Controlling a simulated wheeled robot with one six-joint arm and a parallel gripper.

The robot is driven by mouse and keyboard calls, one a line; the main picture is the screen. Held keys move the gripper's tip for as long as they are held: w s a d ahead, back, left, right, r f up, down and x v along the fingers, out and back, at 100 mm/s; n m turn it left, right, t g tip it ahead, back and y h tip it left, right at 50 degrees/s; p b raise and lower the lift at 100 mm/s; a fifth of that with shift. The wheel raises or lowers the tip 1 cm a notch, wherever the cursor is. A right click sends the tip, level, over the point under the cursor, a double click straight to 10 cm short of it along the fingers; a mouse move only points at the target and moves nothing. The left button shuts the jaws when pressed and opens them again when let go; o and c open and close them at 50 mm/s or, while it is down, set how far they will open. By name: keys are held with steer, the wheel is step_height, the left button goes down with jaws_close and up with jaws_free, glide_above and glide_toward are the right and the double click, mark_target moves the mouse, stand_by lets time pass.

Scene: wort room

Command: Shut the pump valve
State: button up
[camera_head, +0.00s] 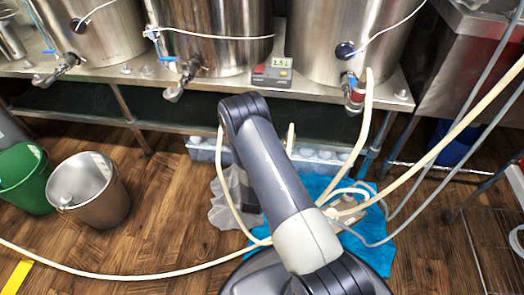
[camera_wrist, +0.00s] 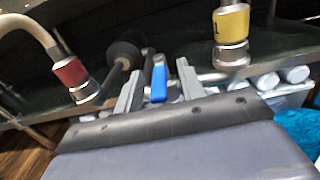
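A blue valve lever (camera_wrist: 159,82) shows in the wrist view, upright, with metal parts around it. I take it for the pump valve's handle; the valve body is mostly hidden. My gripper (camera_wrist: 159,88) has its two grey fingers apart, one on each side of the blue lever, with visible gaps. I cannot tell how deep the lever sits between them. In the head view my arm hides the gripper and this valve.
In the wrist view, a red-collared hose fitting (camera_wrist: 72,75) is at left and a yellow-tagged fitting (camera_wrist: 231,28) at right, both close. Steel kettles (camera_head: 215,30) with valves stand on a bench (camera_head: 140,75). Hoses (camera_head: 365,120) cross at right. A green bucket (camera_head: 25,175) and steel bucket (camera_head: 95,190) stand left.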

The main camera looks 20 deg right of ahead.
steer(key=p+v, duration=0.2)
steer(key=v, duration=0.8)
steer(key=shift+s+a+p, duration=0.15)
steer(key=shift+s+p, duration=0.15)
steer(key=shift+s, duration=0.1)
steer(key=b+x, duration=0.2)
steer(key=x, duration=0.9)
steer(key=shift+b, duration=0.4)
steer(key=shift+a+h, duration=0.2)
steer(key=shift+h, duration=0.1)
